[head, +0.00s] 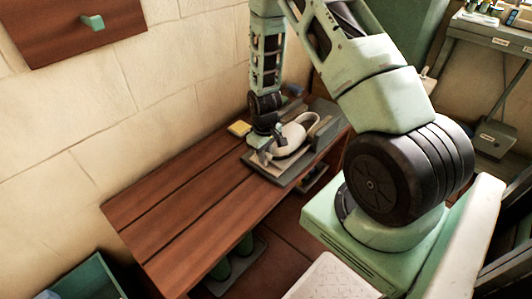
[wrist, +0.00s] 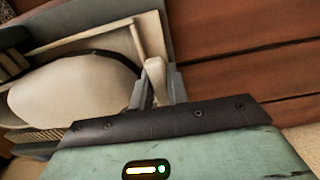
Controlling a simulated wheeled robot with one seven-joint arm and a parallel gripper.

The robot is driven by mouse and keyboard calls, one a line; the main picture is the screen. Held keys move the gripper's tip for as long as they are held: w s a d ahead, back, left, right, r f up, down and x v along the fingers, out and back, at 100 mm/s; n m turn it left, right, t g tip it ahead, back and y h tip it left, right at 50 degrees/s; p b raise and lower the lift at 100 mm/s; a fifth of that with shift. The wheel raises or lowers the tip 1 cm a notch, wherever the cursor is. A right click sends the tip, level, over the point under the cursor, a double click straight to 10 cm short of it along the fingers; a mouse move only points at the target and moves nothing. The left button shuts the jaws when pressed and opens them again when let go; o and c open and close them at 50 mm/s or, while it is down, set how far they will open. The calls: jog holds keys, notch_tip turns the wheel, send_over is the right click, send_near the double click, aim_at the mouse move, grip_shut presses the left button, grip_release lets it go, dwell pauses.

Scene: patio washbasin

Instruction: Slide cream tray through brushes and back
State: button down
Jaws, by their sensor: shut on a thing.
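In the wrist view a cream tray (wrist: 85,36) shows as a thin pale rim with a stubby cream handle (wrist: 155,76). My gripper (wrist: 158,92) is shut on that handle, one grey finger on each side. Bristly brush strips (wrist: 28,136) show at the left of the wrist view, partly hidden.
The grey fixture (head: 278,178) sits on a slatted brown wooden bench (head: 185,205). The bench's left part is clear. A green bin (head: 92,278) stands at the lower left.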

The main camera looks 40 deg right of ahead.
jog(key=shift+a, duration=0.35)
jog(key=c, duration=1.6)
grip_release()
jog(key=shift+s, duration=0.1)
jog(key=shift+c, duration=0.2)
jog(key=shift+r, duration=0.2)
notch_tip(320, 180, up, 17)
jog(key=p, duration=0.4)
jog(key=shift+d, duration=0.1)
